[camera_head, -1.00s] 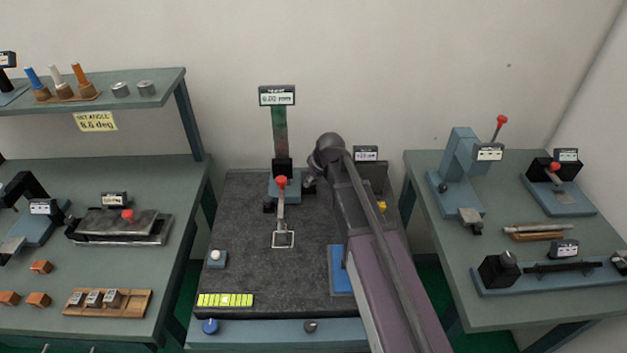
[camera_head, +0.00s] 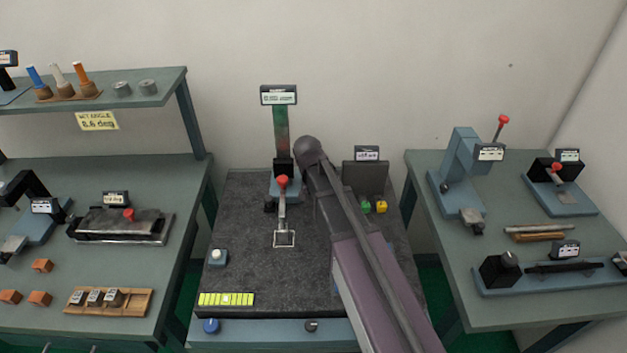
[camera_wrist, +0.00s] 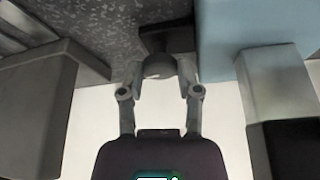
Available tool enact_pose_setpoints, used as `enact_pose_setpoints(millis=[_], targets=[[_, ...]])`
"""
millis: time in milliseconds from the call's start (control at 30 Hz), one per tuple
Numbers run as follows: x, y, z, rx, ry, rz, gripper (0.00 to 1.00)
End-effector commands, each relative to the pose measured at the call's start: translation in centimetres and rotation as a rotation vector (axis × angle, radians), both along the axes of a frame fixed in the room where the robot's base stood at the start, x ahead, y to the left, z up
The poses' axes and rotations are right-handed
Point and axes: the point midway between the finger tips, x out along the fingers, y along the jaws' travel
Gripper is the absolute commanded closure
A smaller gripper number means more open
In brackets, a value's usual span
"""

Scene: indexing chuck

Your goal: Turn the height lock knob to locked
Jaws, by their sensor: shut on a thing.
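The height device stands at the back middle of the dark granite table, with a blue base, an upright column (camera_head: 281,130) and a display (camera_head: 278,97) on top. A lever with a red ball (camera_head: 282,181) is at its front. In the wrist view my gripper (camera_wrist: 161,76) is shut on a round grey knob (camera_wrist: 160,65), one finger on each side. A dark block (camera_wrist: 167,37) lies just behind the knob, beside a pale blue body (camera_wrist: 245,30). In the head view my arm hides the gripper and the knob. I cannot read a lock mark.
Green (camera_head: 366,206) and yellow (camera_head: 381,206) pieces stand right of my arm. Side benches (camera_head: 140,175) flank the table. In the wrist view a grey block (camera_wrist: 35,105) is close at left.

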Motion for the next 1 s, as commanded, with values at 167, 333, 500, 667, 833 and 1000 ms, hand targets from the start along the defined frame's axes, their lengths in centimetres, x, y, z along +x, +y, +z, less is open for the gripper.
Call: enact_pose_setpoints(millis=[167, 333, 500, 667, 833, 1000], targets=[[-0.06, 0.05, -0.08, 0.000, 0.005, -0.109, 1.00], [-0.11, 0.06, -0.08, 0.000, 0.006, -0.173, 1.00], [-0.13, 0.08, -0.09, 0.001, 0.006, -0.199, 1.00], [-0.15, 0.07, -0.09, 0.001, 0.006, -0.203, 1.00], [-0.16, 0.07, -0.09, 0.001, 0.006, -0.202, 1.00], [-0.12, 0.09, -0.08, 0.001, 0.004, -0.201, 0.21]])
